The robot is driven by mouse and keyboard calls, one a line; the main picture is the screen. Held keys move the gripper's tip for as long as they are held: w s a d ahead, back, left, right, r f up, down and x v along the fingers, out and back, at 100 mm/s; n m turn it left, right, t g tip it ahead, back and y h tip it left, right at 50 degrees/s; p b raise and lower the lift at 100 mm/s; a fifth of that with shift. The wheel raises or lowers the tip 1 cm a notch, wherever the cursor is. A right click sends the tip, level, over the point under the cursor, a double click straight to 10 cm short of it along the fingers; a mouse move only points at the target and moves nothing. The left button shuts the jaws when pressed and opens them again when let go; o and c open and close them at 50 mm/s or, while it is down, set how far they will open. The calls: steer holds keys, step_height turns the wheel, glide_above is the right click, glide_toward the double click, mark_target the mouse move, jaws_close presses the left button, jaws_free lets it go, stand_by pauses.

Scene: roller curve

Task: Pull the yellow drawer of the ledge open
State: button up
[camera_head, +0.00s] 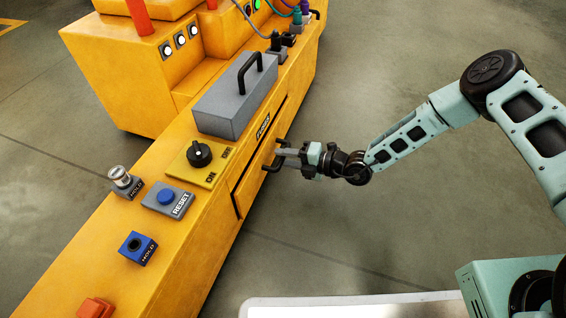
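The yellow drawer (246,184) is set in the right side face of the yellow ledge (216,235). Dark seams outline its front, which looks flush with the ledge. A black handle (270,167) sticks out from the drawer front. My gripper (278,159) is at this handle, coming from the right, with its fingers pointing left toward the drawer. The fingertips overlap the handle in this view. I cannot tell whether the fingers are closed on the handle or only around it.
On the ledge top are a grey box (236,97) with a black handle, a black rotary knob (199,153), a blue RESET button (166,197), a blue HOLD switch (137,248) and a red button (96,308). Open floor (330,230) lies right of the ledge.

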steer(key=shift+w+a, duration=0.15)
steer(key=shift+a, duration=0.35)
jaws_close()
steer(key=f+p+v, duration=0.3)
steer(key=p+v, duration=0.5)
steer(key=v, duration=0.7)
steer(key=shift+s+d, duration=0.2)
steer(key=shift+d, duration=0.35)
steer(key=shift+f, duration=0.15)
jaws_free()
